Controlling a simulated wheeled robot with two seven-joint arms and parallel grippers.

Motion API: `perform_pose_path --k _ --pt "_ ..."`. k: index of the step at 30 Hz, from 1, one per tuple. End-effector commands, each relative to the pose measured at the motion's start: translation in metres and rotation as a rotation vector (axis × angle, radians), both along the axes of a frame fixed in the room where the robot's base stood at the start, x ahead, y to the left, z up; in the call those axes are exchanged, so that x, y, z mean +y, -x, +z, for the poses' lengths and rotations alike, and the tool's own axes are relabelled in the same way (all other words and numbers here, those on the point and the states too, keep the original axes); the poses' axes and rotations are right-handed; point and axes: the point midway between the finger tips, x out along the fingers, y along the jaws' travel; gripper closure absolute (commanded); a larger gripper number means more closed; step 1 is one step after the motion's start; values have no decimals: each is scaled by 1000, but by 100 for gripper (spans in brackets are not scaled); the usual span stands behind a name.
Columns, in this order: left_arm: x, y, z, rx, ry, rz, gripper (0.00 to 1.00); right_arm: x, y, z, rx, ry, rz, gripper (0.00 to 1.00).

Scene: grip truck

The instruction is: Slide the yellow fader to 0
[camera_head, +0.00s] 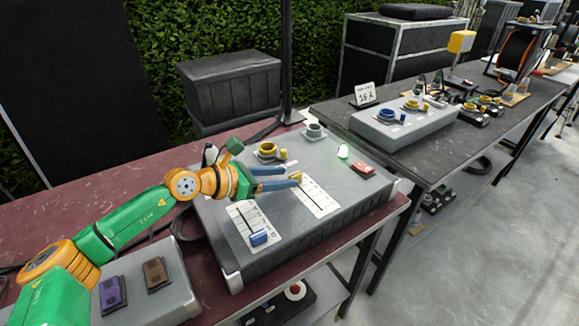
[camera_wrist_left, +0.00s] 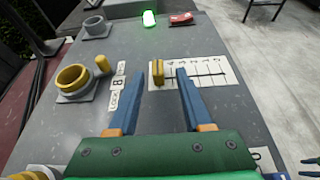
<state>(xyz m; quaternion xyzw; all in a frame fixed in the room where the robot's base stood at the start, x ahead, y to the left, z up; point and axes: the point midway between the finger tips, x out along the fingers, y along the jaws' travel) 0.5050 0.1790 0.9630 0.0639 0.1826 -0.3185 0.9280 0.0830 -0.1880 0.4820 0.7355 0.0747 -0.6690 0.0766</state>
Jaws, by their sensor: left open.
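The yellow fader (camera_head: 296,176) is a small upright knob on a white scale plate (camera_head: 318,200) on the grey console. In the left wrist view the yellow fader (camera_wrist_left: 158,73) stands at the left end of its scale (camera_wrist_left: 205,78). The scale's digits are too small to read surely. My left gripper (camera_wrist_left: 161,76) is open, with its blue fingers low over the console. The fingertips lie on either side of the fader, with a visible gap on the right. In the head view the left gripper (camera_head: 292,179) partly covers the fader's surroundings.
A blue fader (camera_head: 258,237) sits on a second white plate nearer the front. A yellow ring socket (camera_head: 268,150), a grey socket (camera_head: 314,130), a lit green lamp (camera_head: 343,151) and a red switch (camera_head: 363,169) stand farther back. Bare console lies right of the scale.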

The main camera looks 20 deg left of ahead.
Motion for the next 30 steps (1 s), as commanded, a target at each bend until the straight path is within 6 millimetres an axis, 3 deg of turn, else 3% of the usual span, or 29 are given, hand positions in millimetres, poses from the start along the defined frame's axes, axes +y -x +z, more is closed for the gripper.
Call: perform_pose_path --k 6,14,20,30 --pt "-15 -19 -9 -1 1 0 50 -3 1 7 3 5 1 50" --pt "-16 -21 -11 0 -2 1 50 -3 0 7 -1 4 1 50" --pt "-16 -21 -11 0 -2 1 99 -3 -1 7 -2 4 1 50" --pt "-16 -21 -12 0 -2 1 100 -2 -2 7 -3 4 1 50"
